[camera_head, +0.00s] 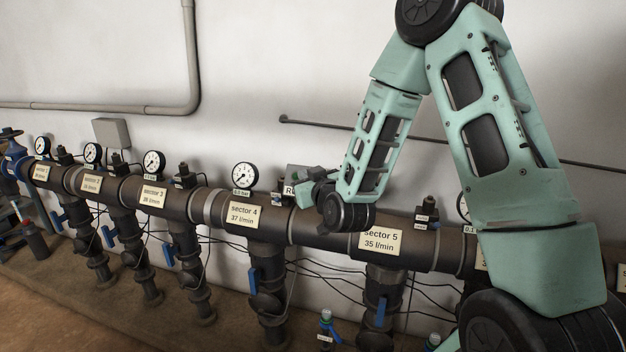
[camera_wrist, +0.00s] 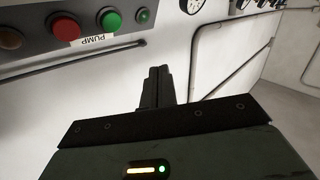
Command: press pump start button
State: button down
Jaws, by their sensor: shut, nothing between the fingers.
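The buttons cannot be made out there.
A brownish round button (camera_wrist: 10,38) and a small green light (camera_wrist: 143,16) share the panel. The dark manifold pipe (camera_head: 328,229) with gauges, such as one over sector 4 (camera_head: 244,175), runs below. A thin wall pipe (camera_head: 318,122) passes behind my arm.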

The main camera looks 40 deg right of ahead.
jog(key=shift+d, duration=0.1)
jog(key=w+d+f+b, duration=0.2)
jog(key=w+d+f, duration=0.2)
jog(key=d, duration=0.2)
jog(key=shift+w+f, duration=0.2)
jog(key=shift+w, duration=0.1)
jog(key=shift+w+f+b, duration=0.1)
jog(key=shift+b, duration=0.3)
dwell(1.7)
jog(key=shift+w+d+f, duration=0.1)
jog(key=shift+w+d, duration=0.05)
jog(key=shift+d, duration=0.05)
jog(key=shift+w+d+f+b, duration=0.3)
jog(key=shift+d+b, duration=0.1)
jog(key=shift+b, duration=0.15)
dwell(0.7)
jog(key=shift+s+a+r, duration=0.1)
dwell(0.4)
jog(key=shift+s+a+r, duration=0.4)
jog(key=shift+s+a, duration=0.05)
jog(key=shift+a, duration=0.1)
